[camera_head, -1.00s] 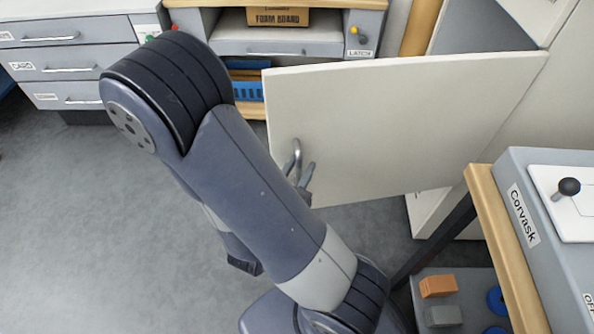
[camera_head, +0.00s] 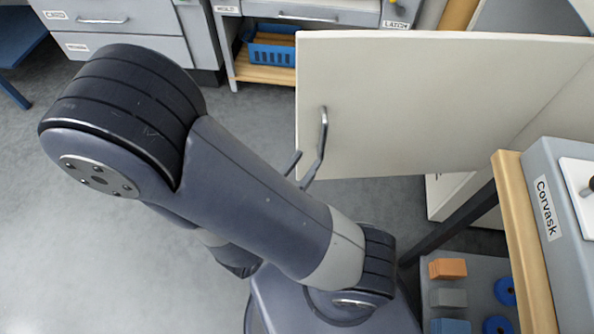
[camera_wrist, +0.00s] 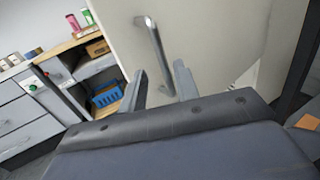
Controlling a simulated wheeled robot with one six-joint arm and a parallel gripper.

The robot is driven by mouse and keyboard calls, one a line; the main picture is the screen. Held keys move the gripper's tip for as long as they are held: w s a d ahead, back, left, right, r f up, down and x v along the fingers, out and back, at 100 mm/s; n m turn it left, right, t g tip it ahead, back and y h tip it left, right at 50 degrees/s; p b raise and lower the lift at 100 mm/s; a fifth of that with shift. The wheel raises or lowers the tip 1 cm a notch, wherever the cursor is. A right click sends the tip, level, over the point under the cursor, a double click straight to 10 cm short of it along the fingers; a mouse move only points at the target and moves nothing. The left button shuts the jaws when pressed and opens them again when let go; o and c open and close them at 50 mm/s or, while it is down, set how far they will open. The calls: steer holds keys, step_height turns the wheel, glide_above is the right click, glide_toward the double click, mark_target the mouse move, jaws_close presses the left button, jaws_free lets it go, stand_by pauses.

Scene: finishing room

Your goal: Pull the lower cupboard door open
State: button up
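The cupboard door (camera_head: 420,100) is a pale panel standing open, swung out from the cupboard on the right. Its metal bar handle (camera_head: 323,130) is near the door's left edge; the handle also shows in the wrist view (camera_wrist: 155,50). My gripper (camera_wrist: 162,84) is open, with its two fingers apart. In the wrist view the lower end of the handle appears between the fingers, and neither finger is seen closed on it. In the head view, my gripper (camera_head: 300,166) is beside the handle's lower end, mostly hidden by my arm.
A workbench with a wooden edge (camera_head: 522,240) and a grey Corvask box (camera_head: 560,185) stands at right. Below it are coloured blocks (camera_head: 448,268) and blue rings (camera_head: 505,291). Grey drawers (camera_head: 130,50) and a blue basket (camera_head: 272,52) are behind. Floor at left is clear.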

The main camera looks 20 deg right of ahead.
mark_target(322, 140)
steer(key=shift+v, duration=1.05)
steer(key=shift+d, duration=0.15)
steer(key=shift+x, duration=5.15)
steer(key=shift+w, duration=0.1)
steer(key=shift+f, duration=0.1)
